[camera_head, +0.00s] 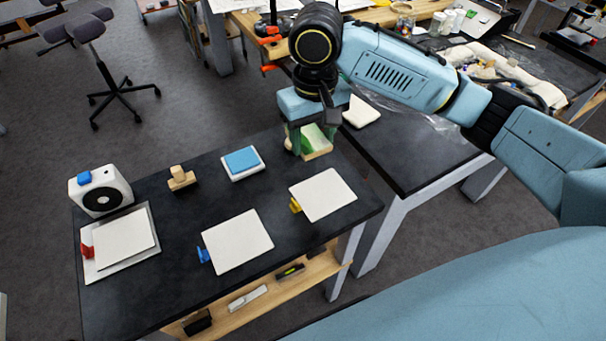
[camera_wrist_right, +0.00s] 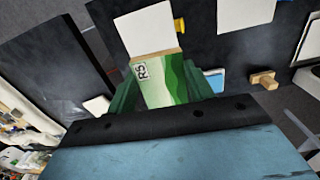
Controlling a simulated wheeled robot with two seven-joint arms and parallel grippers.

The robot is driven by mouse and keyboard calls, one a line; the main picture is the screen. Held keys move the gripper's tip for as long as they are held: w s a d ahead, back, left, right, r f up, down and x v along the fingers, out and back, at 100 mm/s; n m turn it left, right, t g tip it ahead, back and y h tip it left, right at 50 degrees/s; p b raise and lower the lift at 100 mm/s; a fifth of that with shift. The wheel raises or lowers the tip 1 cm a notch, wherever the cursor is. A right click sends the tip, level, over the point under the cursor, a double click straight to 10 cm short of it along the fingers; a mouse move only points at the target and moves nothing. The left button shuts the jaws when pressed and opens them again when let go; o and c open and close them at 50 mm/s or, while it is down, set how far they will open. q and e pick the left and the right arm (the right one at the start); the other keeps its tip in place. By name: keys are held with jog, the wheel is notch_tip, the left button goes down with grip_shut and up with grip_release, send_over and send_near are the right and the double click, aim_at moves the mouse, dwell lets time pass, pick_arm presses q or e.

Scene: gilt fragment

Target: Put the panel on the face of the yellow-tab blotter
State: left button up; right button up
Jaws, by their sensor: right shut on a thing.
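My right gripper (camera_head: 308,138) is shut on the panel (camera_head: 316,143), a small piece with a green and pale pattern and a wooden-coloured edge. In the right wrist view the panel (camera_wrist_right: 168,85) shows green waves and an "R5" mark between the fingers. The panel is held at the back right of the dark table, behind the yellow-tab blotter (camera_head: 324,195). That blotter is a white square with a yellow tab (camera_head: 295,205) on its left side, and its face is bare. It also shows in the right wrist view (camera_wrist_right: 143,30), beyond the panel. My left gripper is out of view.
A blue-tab blotter (camera_head: 237,241) and a red-tab blotter (camera_head: 123,237) on a grey plate lie on the table. A blue pad (camera_head: 241,160), a wooden block (camera_head: 180,178) and a white device (camera_head: 100,189) stand along the back. A second dark table (camera_head: 410,155) is at right.

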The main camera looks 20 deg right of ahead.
aim_at(324, 141)
jog(key=shift+w+f+n, duration=0.25)
jog(key=shift+w+n, duration=0.15)
jog(key=shift+n, duration=0.2)
jog(key=shift+d+f+n, duration=0.2)
jog(key=shift+n, duration=0.6)
jog(key=n, duration=0.2)
jog(key=s+d+f+n, duration=0.1)
jog(key=n, duration=0.1)
jog(key=shift+d, duration=0.15)
jog(key=shift+s+d+f+n, duration=0.1)
jog(key=shift+f+n, duration=0.05)
jog(key=shift+n, duration=0.45)
jog(key=shift+d+f+n, duration=0.1)
jog(key=shift+f+n, duration=0.05)
jog(key=shift+n, duration=0.45)
jog(key=f+n, duration=0.3)
jog(key=f, duration=0.1)
jog(key=d+f+n+b, duration=0.1)
jog(key=f+n, duration=0.2)
jog(key=f, duration=0.1)
jog(key=d+f+n+b, duration=0.1)
jog(key=f+n, duration=0.2)
jog(key=f, duration=0.1)
jog(key=shift+s+d+f, duration=0.15)
jog(key=shift+s+f, duration=0.1)
jog(key=shift+s, duration=0.05)
jog(key=shift+r, duration=0.1)
